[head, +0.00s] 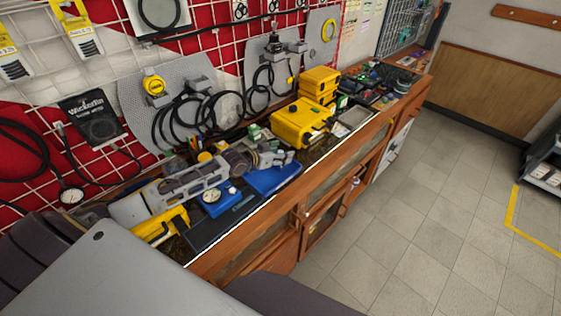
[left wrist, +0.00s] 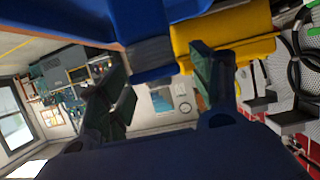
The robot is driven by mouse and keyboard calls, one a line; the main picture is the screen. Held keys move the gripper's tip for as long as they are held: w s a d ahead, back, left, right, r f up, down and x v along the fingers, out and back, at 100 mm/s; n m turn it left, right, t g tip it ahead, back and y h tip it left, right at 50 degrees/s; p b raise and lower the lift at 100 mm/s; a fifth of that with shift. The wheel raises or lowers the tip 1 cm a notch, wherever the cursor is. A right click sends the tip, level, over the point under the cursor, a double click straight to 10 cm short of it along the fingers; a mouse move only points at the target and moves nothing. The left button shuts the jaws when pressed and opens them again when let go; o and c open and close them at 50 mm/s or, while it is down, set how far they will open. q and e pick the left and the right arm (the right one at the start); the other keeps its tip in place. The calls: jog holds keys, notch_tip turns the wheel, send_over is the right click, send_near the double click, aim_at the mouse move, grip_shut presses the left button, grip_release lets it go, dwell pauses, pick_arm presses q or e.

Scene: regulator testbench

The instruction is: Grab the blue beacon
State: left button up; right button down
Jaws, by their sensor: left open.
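My left gripper (head: 279,158) is above the workbench, its fingers pointing right along the bench. In the left wrist view its two fingers (left wrist: 163,82) stand apart, with no object clearly held between them. A blue object (head: 275,179) lies on the bench just below and in front of the gripper, partly covered by it. Blue surfaces (left wrist: 112,18) also fill the top of the left wrist view, close to the fingers. I cannot tell whether any of this blue is the beacon. My right gripper is not in view.
A yellow case (head: 301,122) sits on the bench beyond the gripper, with smaller yellow boxes (head: 320,80) behind. A blue gauge box (head: 218,203) stands under my left arm. Hoses (head: 185,118) hang on the wall grid. The tiled floor (head: 415,205) at right is clear.

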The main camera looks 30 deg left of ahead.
pick_arm(q)
jog(key=c, duration=1.2)
jog(key=shift+r, duration=0.2)
notch_tip(320, 180, up, 10)
jog(key=shift+f+b, duration=0.15)
jog(key=shift+b, duration=0.35)
